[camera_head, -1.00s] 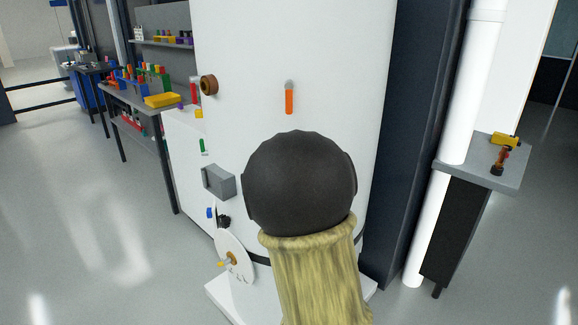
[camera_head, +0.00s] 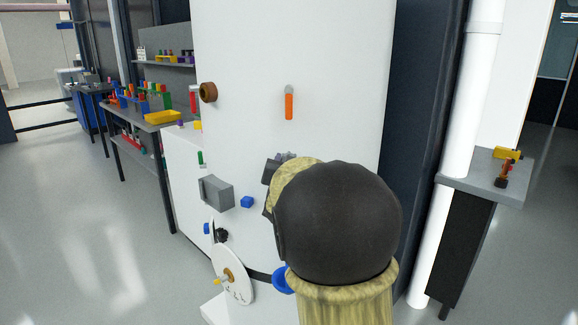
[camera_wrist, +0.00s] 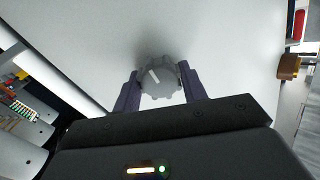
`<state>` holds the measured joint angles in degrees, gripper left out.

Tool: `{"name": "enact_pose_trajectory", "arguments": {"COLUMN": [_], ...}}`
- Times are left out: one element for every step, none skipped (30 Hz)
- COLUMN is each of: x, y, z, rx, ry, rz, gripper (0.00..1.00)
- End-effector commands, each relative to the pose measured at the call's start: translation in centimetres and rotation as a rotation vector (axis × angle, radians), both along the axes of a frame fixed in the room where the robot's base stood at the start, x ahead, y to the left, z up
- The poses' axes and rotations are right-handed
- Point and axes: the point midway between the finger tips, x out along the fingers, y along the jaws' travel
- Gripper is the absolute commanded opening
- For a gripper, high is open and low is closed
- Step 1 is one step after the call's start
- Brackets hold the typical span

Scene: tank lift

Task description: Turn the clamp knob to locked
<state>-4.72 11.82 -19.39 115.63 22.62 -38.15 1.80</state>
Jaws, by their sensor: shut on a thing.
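The clamp knob (camera_wrist: 161,90) is a grey, scalloped round knob with a white pointer line, on the white tank wall (camera_wrist: 215,45) in the wrist view. Its line tilts a little to the upper left there. My gripper (camera_wrist: 159,72) has its two dark purple fingers on either side of the knob, shut on it. In the head view my gripper (camera_head: 272,170) shows only in part at the tank (camera_head: 340,60), beside my dark round arm joint. I cannot make out the knob clearly there. No lock marking is readable.
An orange handle (camera_head: 289,105), a brown round knob (camera_head: 208,92), a grey box (camera_head: 216,192), a blue block (camera_head: 247,202) and a white dial disc (camera_head: 232,275) are on the tank. A cluttered bench (camera_head: 140,118) stands left, a small grey shelf (camera_head: 490,180) right.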

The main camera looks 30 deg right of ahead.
Motion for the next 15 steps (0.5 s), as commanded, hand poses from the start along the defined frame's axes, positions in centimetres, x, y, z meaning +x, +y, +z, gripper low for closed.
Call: {"name": "enact_pose_trajectory", "arguments": {"x": [-0.01, -0.01, -0.01, -0.01, -0.02, -0.02, -0.02, -0.01, -0.01, -0.01, 0.00, 0.00, 0.00, -0.01, 0.00], "y": [0.07, 0.07, 0.07, 0.06, 0.08, 0.08, 0.08, 0.08, 0.07, 0.07, 0.06, 0.06, 0.06, 0.05, 0.05], "z": [-0.44, -0.45, -0.45, -0.45, -0.46, -0.46, -0.46, -0.47, -0.44, -0.40, -0.36, -0.32, -0.28, -0.26, -0.23], "rx": [0.006, 0.006, 0.005, 0.005, 0.005, 0.005, 0.005, 0.005, 0.004, 0.003, 0.003, 0.002, 0.002, 0.002, 0.002], "ry": [0.009, 0.009, 0.010, 0.010, 0.010, 0.010, 0.010, 0.010, 0.009, 0.009, 0.008, 0.007, 0.007, 0.006, 0.005], "rz": [0.001, 0.001, 0.001, 0.001, 0.001, 0.001, 0.001, 0.001, 0.001, 0.001, 0.001, 0.001, 0.001, 0.001, 0.000], "gripper": [0.19, 0.19, 0.19, 0.19, 0.19, 0.19, 0.46, 0.52, 0.60, 0.64, 0.64, 0.64, 0.64, 0.64, 0.64]}}
